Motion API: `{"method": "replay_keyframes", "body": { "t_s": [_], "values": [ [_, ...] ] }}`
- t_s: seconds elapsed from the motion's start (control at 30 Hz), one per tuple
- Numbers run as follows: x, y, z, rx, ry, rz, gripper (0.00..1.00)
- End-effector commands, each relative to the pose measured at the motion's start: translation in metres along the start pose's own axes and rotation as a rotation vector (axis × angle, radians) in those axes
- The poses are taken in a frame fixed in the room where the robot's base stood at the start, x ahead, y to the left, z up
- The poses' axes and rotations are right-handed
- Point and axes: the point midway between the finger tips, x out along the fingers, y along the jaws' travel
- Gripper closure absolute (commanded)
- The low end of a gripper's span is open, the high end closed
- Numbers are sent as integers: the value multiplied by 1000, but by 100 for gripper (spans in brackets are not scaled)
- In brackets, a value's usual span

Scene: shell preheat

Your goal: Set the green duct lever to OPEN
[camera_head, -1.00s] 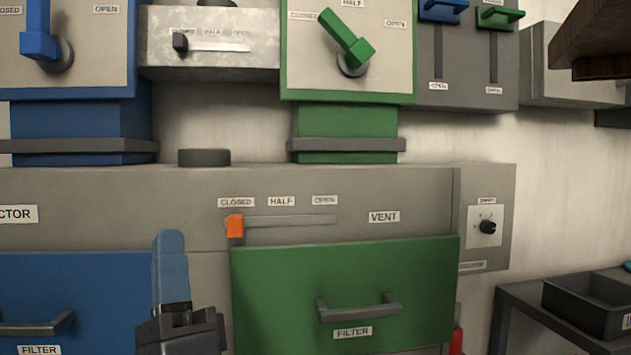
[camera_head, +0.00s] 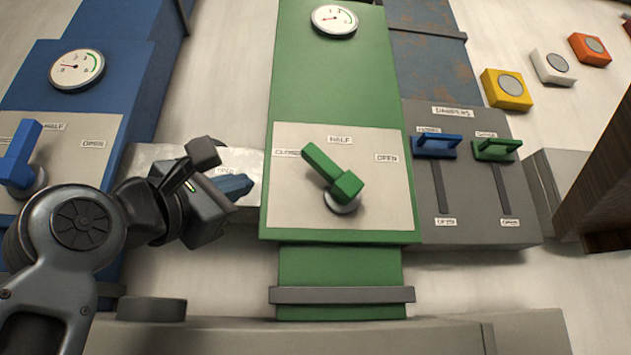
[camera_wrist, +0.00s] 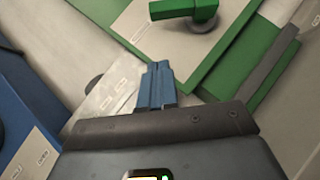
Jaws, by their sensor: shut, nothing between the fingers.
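The green duct lever (camera_head: 333,177) is on a pale plate (camera_head: 375,205) on the green duct (camera_head: 335,80). Its arm points up and left toward CLOSED, with HALF above and OPEN to the right. In the wrist view the lever (camera_wrist: 190,8) shows at the top, partly cut off by the edge. My gripper (camera_head: 236,186) is shut and empty, its blue fingers together. It is left of the green duct's plate, apart from the lever, in front of a small slider box. The wrist view shows the closed fingertips (camera_wrist: 157,72) below and left of the lever.
A blue duct lever (camera_head: 20,160) is at the left. A grey DAMPERS panel (camera_head: 470,210) with blue (camera_head: 437,146) and green (camera_head: 497,149) sliders is right of the green duct. A dark brown block (camera_head: 605,180) juts in at the right edge.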

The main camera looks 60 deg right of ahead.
Motion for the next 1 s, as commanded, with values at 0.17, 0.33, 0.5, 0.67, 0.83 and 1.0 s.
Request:
{"method": "replay_keyframes", "body": {
  "t_s": [0.17,0.33,0.5,0.67,0.83,1.0],
  "values": [
    [10,3,4,42,15,-14,100],
    [32,3,5,39,12,-16,100],
    [65,3,5,38,11,-16,100],
    [97,3,5,38,11,-16,100],
    [119,2,17,42,11,-14,100],
    [130,1,27,38,12,-14,100]
  ]
}}
